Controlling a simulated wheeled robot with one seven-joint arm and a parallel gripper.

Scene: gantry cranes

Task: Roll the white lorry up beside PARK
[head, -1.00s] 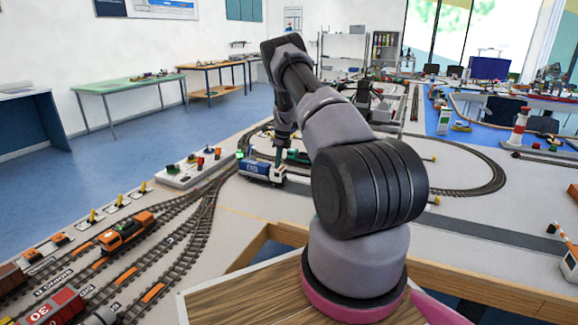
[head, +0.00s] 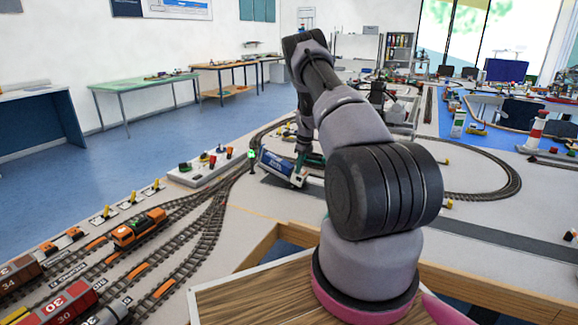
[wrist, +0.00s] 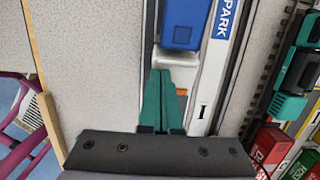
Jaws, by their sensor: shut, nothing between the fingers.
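The lorry shows in the wrist view with a white end (wrist: 176,59) and a blue box body (wrist: 183,22) cut off by the top edge. A blue PARK label (wrist: 225,18) lies on the white strip just right of the blue body. My gripper (wrist: 162,73) has its teal fingers together, pointing at the white end. The tips are at or very near it; I cannot tell whether they touch. In the head view a blue-and-white vehicle (head: 278,164), apparently the lorry, stands by my arm, which partly hides the area.
The white strip (wrist: 201,113) bears a black mark. To the right in the wrist view are a track, a green vehicle (wrist: 291,82) and a red wagon (wrist: 270,143). In the head view, an orange locomotive (head: 138,229) stands on the left tracks. Grey board lies left of the lorry.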

